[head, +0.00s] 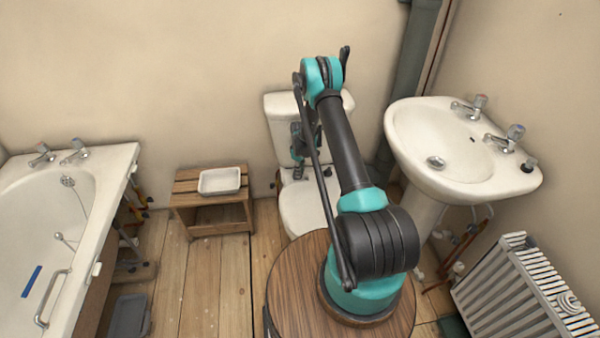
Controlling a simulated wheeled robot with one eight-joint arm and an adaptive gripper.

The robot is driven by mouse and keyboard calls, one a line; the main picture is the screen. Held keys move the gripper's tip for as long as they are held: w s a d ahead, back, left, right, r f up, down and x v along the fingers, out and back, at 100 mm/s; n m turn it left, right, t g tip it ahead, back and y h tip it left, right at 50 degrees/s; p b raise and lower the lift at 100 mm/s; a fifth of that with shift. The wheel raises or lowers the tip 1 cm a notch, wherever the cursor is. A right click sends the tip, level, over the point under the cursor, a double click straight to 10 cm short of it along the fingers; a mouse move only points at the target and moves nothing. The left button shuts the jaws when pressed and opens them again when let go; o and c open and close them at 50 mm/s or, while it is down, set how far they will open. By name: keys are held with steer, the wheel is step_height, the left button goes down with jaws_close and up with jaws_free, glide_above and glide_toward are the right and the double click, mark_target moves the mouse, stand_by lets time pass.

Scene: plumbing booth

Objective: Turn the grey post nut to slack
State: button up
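I cannot make out a grey post nut in the head view. It is too small, or hidden behind another thing. My arm rises from its round wooden-topped stand and bends down at the elbow. My gripper (298,174) hangs in front of the white toilet (301,212), partly hidden by my own arm links. It is small and dark here, so I cannot tell whether its fingers are open or shut, or whether they touch anything.
The basin (409,137) stands right of my arm, with pipes (470,232) below it. A radiator (520,290) is at lower right. The bath (118,163) is at left, with a grey tray (129,316) beside it. A wooden stool (222,217) holds a white tray (220,181). Floorboards (203,285) between are clear.

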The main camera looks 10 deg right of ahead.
jaws_close()
steer(key=shift+n, duration=0.4)
steer(key=o, duration=0.7)
jaws_free()
steer(key=shift+w, duration=0.1)
step_height(320, 180, up, 12)
